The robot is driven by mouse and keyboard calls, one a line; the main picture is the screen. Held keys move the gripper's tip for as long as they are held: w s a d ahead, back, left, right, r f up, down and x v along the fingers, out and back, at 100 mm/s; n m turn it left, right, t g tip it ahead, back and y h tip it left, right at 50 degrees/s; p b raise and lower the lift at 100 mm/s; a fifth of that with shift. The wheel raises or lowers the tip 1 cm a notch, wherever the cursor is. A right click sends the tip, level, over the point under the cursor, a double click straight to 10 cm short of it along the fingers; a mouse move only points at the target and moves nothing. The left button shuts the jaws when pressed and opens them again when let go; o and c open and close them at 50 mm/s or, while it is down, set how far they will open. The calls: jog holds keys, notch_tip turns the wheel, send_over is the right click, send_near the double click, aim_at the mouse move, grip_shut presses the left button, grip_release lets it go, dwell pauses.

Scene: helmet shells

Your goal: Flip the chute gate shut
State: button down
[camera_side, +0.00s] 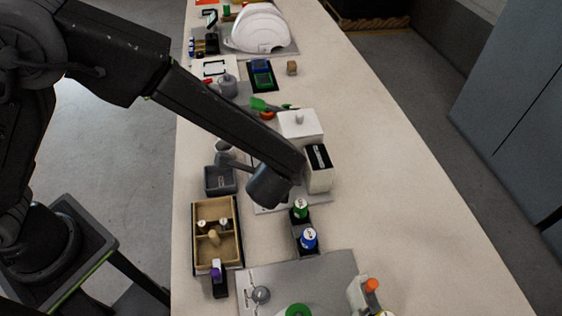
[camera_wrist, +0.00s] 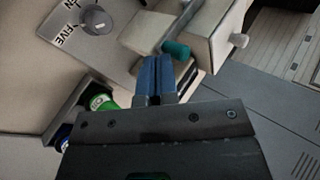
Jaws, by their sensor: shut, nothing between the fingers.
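A cream box-like chute (camera_wrist: 214,36) shows at the top of the wrist view, and a teal-tipped part (camera_wrist: 177,49), which looks like the gate's handle, lies along its left side. My gripper (camera_wrist: 157,62) has its two blue fingers pressed together and empty. Their tips are close beside the teal tip; I cannot tell whether they touch it. In the side view a white box with a dark top (camera_side: 318,168), likely the same chute, stands right of my wrist. My fingers and the gate are hidden there behind my arm. How far the gate is open cannot be told.
A green-capped bottle (camera_side: 300,208) and a blue-capped bottle (camera_side: 309,238) stand just in front of my wrist. A grey dial (camera_wrist: 97,21) is on a plate at the wrist view's top left. A wooden tray (camera_side: 239,263) lies to the left. The table's right side is clear.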

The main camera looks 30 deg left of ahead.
jog(key=s+f+v, duration=0.1)
jog(key=v, duration=1.1)
jog(key=shift+d, duration=0.4)
jog(key=shift+f, duration=0.1)
jog(key=s+a+r+n+g+h, duration=0.1)
jog(key=s+a+r+n, duration=0.2)
jog(key=a, duration=0.5)
jog(key=s+a+r+n+g+h, duration=0.1)
jog(key=s+a+r+n, duration=0.2)
jog(key=a+r+n, duration=0.2)
jog(key=s+a+r+n+h, duration=0.2)
jog(key=s+a+r+n, duration=0.2)
jog(key=a, duration=0.7)
jog(key=shift+a+r+n+g, duration=0.3)
jog(key=shift+a+r+g, duration=0.1)
jog(key=shift+r, duration=0.35)
